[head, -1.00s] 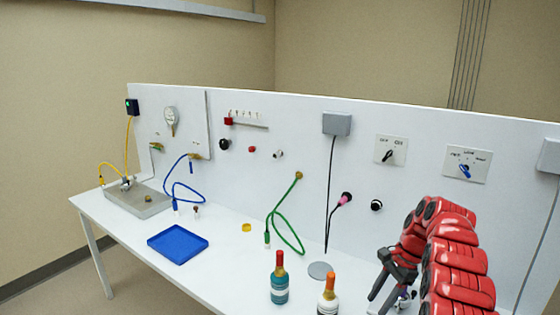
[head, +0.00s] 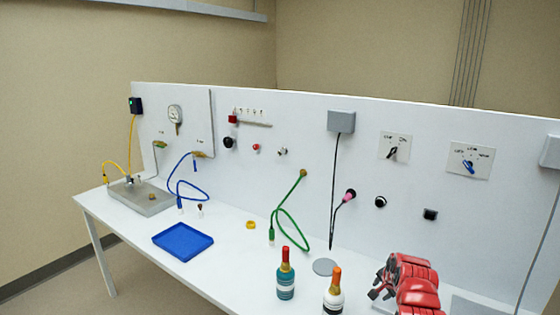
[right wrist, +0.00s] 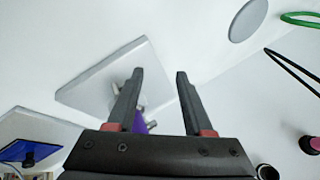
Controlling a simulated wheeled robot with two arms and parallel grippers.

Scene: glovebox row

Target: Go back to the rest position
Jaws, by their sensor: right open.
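My right gripper (head: 378,288) is low at the right front of the bench in the head view, its red arm coming up from the bottom edge. In the right wrist view its two dark fingers (right wrist: 159,73) are apart, with nothing held between them. Beyond the fingers lies a pale square plate (right wrist: 88,82) with a small purple and grey item (right wrist: 139,125) partly hidden by the left finger. My left gripper is in neither view.
The upright panel (head: 270,190) with hoses and switches closes off the back. A blue tray (head: 183,242) lies further left.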

